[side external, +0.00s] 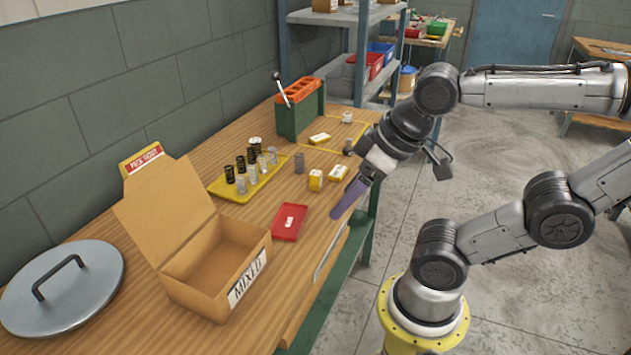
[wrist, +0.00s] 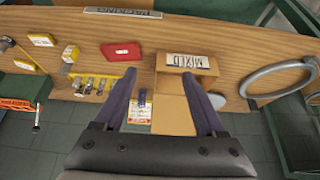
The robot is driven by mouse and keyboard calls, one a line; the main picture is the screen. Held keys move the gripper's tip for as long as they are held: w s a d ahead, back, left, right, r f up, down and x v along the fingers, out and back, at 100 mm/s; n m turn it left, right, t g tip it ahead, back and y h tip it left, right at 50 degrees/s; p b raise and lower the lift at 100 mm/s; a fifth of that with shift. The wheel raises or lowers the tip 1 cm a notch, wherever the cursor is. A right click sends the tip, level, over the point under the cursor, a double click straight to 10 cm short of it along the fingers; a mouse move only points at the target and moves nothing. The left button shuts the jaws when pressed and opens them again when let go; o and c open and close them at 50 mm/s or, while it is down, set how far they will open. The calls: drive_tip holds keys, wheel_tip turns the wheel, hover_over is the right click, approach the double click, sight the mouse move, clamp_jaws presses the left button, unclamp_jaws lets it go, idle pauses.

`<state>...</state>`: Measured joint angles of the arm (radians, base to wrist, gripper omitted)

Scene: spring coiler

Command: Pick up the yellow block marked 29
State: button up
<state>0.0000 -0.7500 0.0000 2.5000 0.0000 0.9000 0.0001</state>
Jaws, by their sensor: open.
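Several small yellow blocks with white labels lie on the wooden bench; the numbers are too small to read, so I cannot tell which is 29. In the side view, one yellow block (side external: 315,180) stands left of another (side external: 338,172), and a flat one (side external: 320,138) lies farther back. In the wrist view, yellow blocks show at the upper left: one (wrist: 42,40), a smaller one (wrist: 70,53) and one (wrist: 24,65) near the edge. My gripper (side external: 348,200) is above the bench's front edge, apart from the blocks. In the wrist view my gripper (wrist: 158,80) is open and empty.
A red flat box (side external: 289,222) lies near the blocks. An open cardboard box (side external: 215,262) marked MIXED stands at the front. A yellow tray (side external: 235,190) holds several springs. A green and orange rack (side external: 300,110) stands behind. A round grey lid (side external: 62,285) lies at left.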

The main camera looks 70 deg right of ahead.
drive_tip(key=w+d+r+m, duration=0.2)
drive_tip(key=w+r+m, duration=0.4)
drive_tip(key=m+g, duration=0.6)
drive_tip(key=m, duration=0.5)
hover_over(316, 173)
wheel_tip(316, 173, down, 12)
drive_tip(key=f, duration=0.1)
wheel_tip(316, 173, down, 13)
drive_tip(key=shift+w+r, duration=0.1)
